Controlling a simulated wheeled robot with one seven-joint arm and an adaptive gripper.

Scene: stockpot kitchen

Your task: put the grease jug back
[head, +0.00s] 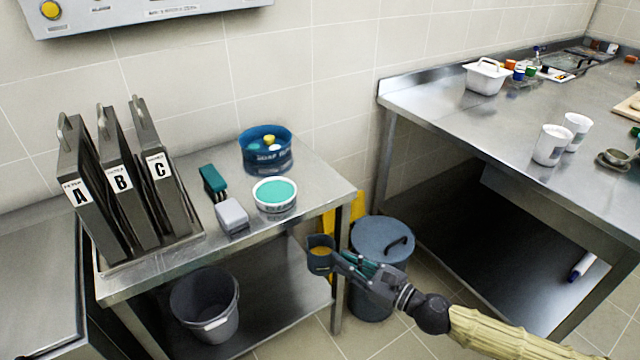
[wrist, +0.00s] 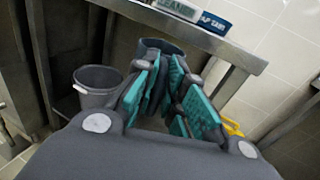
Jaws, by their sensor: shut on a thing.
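The grease jug (head: 320,259) is a small dark blue-grey vessel with yellowish contents, held upright off the right front corner of the small steel table. My gripper (head: 340,262) is shut on it from the right. In the wrist view the teal-padded fingers (wrist: 167,90) close on the jug, and only part of its dark rim (wrist: 163,46) shows behind them. The jug is in the air, in front of the lower shelf (head: 285,290) and left of a lidded blue-grey bin. How the fingers meet the jug is partly hidden.
The table (head: 318,185) holds filters marked A, B and C (head: 120,180), a blue tub (head: 266,150), a teal-topped tub (head: 274,194) and two brushes or blocks. A grey bucket (head: 205,303) stands on the lower shelf. The lidded bin (head: 372,285) is on the floor beside the table leg.

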